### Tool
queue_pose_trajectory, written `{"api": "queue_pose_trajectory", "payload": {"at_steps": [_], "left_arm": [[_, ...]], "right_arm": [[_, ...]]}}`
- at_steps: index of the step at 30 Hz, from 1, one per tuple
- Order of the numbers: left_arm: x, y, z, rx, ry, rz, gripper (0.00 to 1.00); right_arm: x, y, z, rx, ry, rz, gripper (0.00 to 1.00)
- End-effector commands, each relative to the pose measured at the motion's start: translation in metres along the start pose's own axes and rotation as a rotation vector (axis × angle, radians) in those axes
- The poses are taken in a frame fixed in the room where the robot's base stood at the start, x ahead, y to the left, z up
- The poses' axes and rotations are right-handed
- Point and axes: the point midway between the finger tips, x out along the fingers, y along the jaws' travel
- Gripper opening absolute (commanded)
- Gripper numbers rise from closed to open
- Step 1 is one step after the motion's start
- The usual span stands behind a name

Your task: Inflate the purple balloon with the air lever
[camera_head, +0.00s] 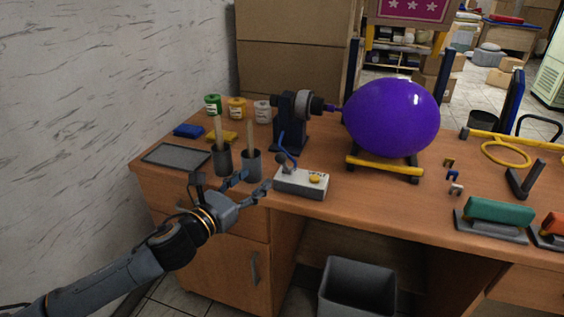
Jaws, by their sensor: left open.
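The purple balloon (392,117) is large and round, on the dark nozzle of the black pump (292,122) at the back of the desk. A black and yellow cradle (384,168) stands under it. My left gripper (252,186) is open and empty, just left of the box and apart from the lever. My right gripper is not in view.
Two dark cups (251,166) with wooden handles stand just behind my left gripper. A grey tray (177,155) and small paint jars (237,108) lie at the left. A green-topped stamp (494,214) sits at the right. A grey bin (357,288) stands below the desk.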

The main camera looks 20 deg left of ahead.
Motion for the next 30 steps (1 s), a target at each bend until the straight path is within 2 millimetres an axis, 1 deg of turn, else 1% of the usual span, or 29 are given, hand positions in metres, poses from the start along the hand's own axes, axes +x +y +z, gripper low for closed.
{"api": "queue_pose_trajectory", "payload": {"at_steps": [1,5,9,15,18,21,30], "left_arm": [[0.009,0.0,0.004,-0.003,-0.004,0.0,0.52],[0.035,-0.001,0.005,-0.006,-0.004,0.0,0.52],[0.066,-0.001,0.004,-0.007,-0.003,0.0,0.52],[0.1,-0.001,0.003,-0.005,-0.001,-0.001,0.52],[0.111,-0.001,0.001,-0.005,0.0,-0.001,0.52],[0.118,-0.002,0.001,-0.005,0.001,-0.001,0.52],[0.122,-0.002,0.0,-0.004,0.001,-0.002,0.52]], "right_arm": [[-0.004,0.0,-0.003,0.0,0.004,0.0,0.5],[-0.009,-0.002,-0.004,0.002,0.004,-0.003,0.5],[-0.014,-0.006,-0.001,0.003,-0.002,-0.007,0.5],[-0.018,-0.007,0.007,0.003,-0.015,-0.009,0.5],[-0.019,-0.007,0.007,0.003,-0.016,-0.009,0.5],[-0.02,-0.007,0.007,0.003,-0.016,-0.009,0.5],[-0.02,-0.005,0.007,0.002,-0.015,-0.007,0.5]]}}
